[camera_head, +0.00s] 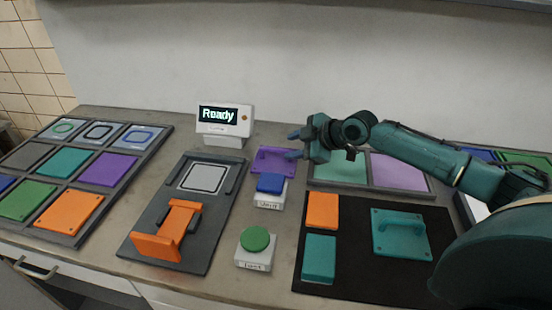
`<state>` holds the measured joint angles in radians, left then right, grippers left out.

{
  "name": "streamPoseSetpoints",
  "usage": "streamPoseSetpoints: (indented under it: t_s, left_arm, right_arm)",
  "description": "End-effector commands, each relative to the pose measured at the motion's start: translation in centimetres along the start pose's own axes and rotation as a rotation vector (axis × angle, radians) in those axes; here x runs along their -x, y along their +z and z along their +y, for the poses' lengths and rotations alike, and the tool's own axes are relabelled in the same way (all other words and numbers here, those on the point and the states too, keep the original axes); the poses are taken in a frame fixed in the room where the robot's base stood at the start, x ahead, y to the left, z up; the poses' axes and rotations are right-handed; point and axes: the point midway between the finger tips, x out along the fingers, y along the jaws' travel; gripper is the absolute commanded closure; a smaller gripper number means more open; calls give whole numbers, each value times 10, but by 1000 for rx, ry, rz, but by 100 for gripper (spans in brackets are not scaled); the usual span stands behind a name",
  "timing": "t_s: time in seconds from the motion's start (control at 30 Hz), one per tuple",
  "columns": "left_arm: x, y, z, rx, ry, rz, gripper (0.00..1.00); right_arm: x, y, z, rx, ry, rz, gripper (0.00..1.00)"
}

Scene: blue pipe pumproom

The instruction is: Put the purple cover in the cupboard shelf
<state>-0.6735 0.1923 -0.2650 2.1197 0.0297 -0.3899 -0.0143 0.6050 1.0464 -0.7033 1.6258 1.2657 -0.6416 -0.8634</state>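A purple cover (270,158) lies flat on the counter in the middle, behind a blue button. My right gripper (292,145) comes in from the right, just beside and over the cover's right end. Its two fingers point left and stand apart, with nothing visible between them. I cannot tell whether the near finger touches the cover. My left gripper is out of view. No open cupboard shelf is clearly visible; only a cabinet front with a handle (35,268) shows below the counter at the left.
A tray with coloured squares (70,228), including a purple one, lies left. A dark fixture with an orange clamp (172,232), a green button (255,240) and a "Ready" display (224,120) stand mid-counter. A black mat (350,275) holds orange and teal parts. A wall closes the back.

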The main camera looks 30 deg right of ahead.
Motion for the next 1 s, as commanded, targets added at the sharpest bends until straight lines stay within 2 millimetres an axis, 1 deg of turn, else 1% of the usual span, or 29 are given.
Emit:
streamPoseSetpoints:
  t_s: [0.17, 0.33, 0.43, 0.53, 0.73, 0.77, 1.0]
  left_arm:
    - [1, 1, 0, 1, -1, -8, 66]
    - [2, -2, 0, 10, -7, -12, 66]
    - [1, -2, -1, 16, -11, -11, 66]
    - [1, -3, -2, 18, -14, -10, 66]
    - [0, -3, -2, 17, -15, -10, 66]
    - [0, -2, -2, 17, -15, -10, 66]
    - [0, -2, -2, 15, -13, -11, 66]
  right_arm:
    - [-12, -2, 0, -1, -1, 1, 62]
    - [-38, -6, 0, -1, 0, 2, 62]
    - [-50, -4, -1, -1, -1, 1, 62]
    - [-56, -4, -1, -1, -1, 0, 62]
    - [-57, -4, -1, 1, -1, 0, 62]
    - [-57, -4, -1, 1, -1, 0, 63]
    - [-56, -4, -1, 0, -1, 0, 82]
